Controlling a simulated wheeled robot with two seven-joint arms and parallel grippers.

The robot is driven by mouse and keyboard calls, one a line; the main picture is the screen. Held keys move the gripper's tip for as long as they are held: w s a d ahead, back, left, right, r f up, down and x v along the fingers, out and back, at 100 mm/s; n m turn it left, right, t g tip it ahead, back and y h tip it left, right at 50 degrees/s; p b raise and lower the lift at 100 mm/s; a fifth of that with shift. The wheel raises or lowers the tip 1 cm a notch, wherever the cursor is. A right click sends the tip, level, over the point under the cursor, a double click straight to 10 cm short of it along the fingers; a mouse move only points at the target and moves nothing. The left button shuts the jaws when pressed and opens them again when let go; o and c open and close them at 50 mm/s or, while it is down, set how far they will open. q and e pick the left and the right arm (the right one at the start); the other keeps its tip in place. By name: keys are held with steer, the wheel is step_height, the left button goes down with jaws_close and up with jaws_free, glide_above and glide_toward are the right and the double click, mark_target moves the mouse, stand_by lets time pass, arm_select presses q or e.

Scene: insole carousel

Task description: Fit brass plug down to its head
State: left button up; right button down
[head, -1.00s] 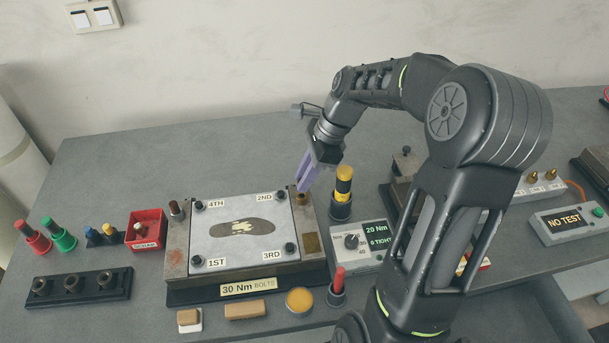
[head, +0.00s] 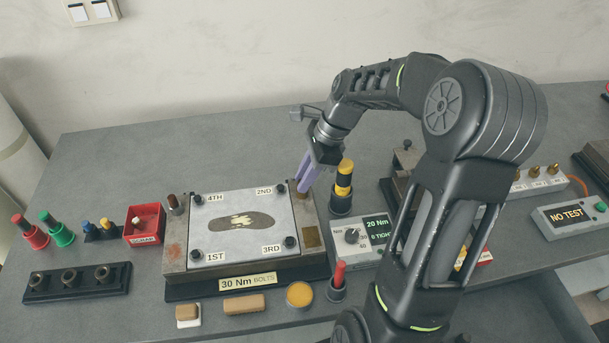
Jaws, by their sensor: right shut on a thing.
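My right gripper (head: 304,182), with pale purple fingers, points down at the back right corner of the insole mould (head: 173,258). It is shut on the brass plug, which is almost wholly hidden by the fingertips. The fingertips are close to the mould's top at that corner. I cannot tell how deep the plug sits or whether its head touches the surface. The mould's pale top plate (head: 205,222) bears a dark insole shape (head: 262,222) and a bolt at each corner. My left gripper is not in view.
A yellow and black tool (head: 344,178) stands close right of the gripper. A torque box (head: 376,232) is in front of it. A rack with brass-topped pieces (head: 540,184) and a NO TEST box (head: 570,216) lie right. A red scrap bin (head: 143,224) stands left. Bare table lies behind the mould.

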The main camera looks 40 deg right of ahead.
steer(key=shift+f, duration=0.25)
steer(key=c, duration=1.2)
jaws_free()
steer(key=shift+r, duration=0.15)
steer(key=b+v, duration=0.1)
steer(key=v, duration=0.6)
steer(key=shift+r, duration=0.25)
steer(key=shift+s+d, duration=0.1)
